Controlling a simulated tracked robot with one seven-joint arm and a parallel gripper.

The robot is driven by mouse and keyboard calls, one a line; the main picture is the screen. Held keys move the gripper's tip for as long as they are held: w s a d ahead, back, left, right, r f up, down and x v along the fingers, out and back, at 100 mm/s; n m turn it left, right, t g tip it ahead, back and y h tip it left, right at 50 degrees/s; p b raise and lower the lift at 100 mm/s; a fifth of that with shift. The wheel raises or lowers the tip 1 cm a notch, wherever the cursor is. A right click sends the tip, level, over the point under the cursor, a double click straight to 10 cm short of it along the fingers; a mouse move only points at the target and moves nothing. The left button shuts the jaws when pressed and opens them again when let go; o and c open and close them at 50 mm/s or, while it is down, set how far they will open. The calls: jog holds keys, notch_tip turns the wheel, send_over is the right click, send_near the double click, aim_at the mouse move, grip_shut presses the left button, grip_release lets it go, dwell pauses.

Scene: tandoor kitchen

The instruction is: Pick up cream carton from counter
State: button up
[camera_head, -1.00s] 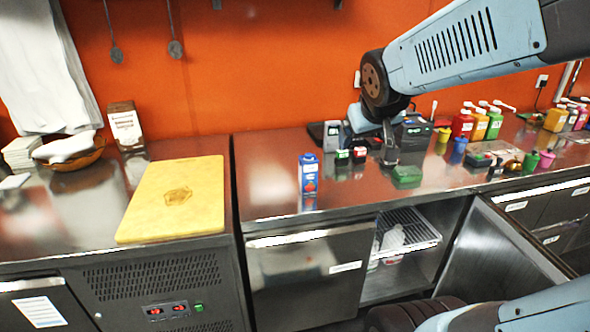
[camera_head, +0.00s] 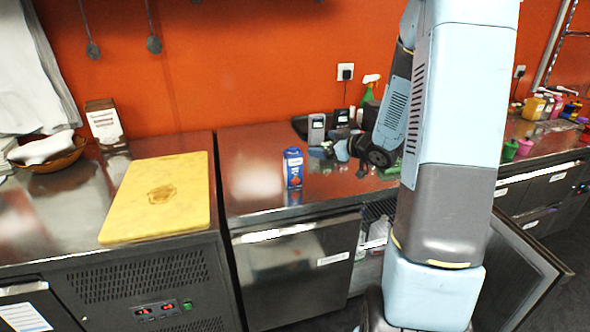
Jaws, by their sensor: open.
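A yellow cutting board (camera_head: 160,195) lies on the left counter. A grey device (camera_head: 316,129) and a green spray bottle (camera_head: 369,90) stand behind the gripper. An open cabinet door (camera_head: 525,270) juts out below. The counter left of the carton is clear.

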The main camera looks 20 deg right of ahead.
aim_at(289, 152)
jog(key=s+f+n+y, duration=0.1)
jog(key=s+f+y, duration=0.3)
jog(key=f+y, duration=0.15)
jog(key=shift+y, duration=0.55)
jog(key=x, duration=1.4)
jog(key=shift+s+a+f, duration=0.1)
jog(key=shift+a+f, duration=0.1)
jog(key=shift+a, duration=0.2)
jog(key=shift+c, duration=0.3)
jog(key=c, duration=1.2)
jog(key=shift+r, duration=0.1)
